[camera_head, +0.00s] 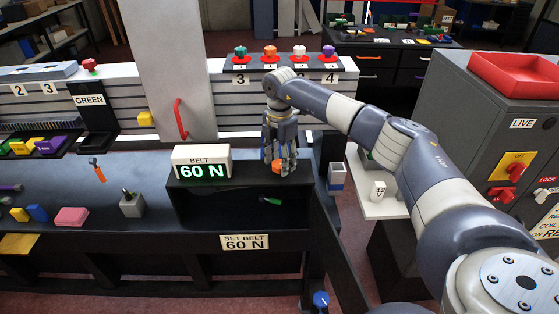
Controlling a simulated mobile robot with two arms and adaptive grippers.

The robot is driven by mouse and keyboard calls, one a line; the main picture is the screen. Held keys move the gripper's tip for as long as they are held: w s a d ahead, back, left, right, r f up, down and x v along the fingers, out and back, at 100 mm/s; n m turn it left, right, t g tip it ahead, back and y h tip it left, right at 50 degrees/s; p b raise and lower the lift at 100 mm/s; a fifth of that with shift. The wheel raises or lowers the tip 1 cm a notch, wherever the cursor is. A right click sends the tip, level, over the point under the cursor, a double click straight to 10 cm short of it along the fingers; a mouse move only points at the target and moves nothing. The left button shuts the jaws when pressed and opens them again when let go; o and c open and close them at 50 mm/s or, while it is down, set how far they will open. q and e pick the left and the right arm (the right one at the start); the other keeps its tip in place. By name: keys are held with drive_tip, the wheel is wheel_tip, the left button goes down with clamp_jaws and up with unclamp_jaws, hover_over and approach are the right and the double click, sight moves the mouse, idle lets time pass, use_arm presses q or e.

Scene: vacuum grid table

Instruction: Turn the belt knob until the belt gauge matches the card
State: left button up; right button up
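The belt gauge (202,162) is a white box with a dark display on the bench, reading 60 N in green. The card (244,242) on the bench's front edge reads SET BELT 60 N. My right gripper (279,168) points down over the dark box top just right of the gauge. A small orange piece (277,166) shows at its fingertips; it is too small to tell whether they grip it. A blue knob (321,299) sits low at the bottom edge, apart from the gripper. Which knob is the belt's is not marked. My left gripper is out of view.
A green-tipped screwdriver-like piece (270,200) lies in the open box. A grey block (131,205) and pink block (71,217) stand on the bench at left. A grey cabinet (480,120) with a red tray (515,75) is at right.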

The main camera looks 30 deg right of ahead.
wheel_tip(320, 180, up, 12)
idle(0.8)
drive_tip(key=shift+s+f, duration=0.1)
idle(0.3)
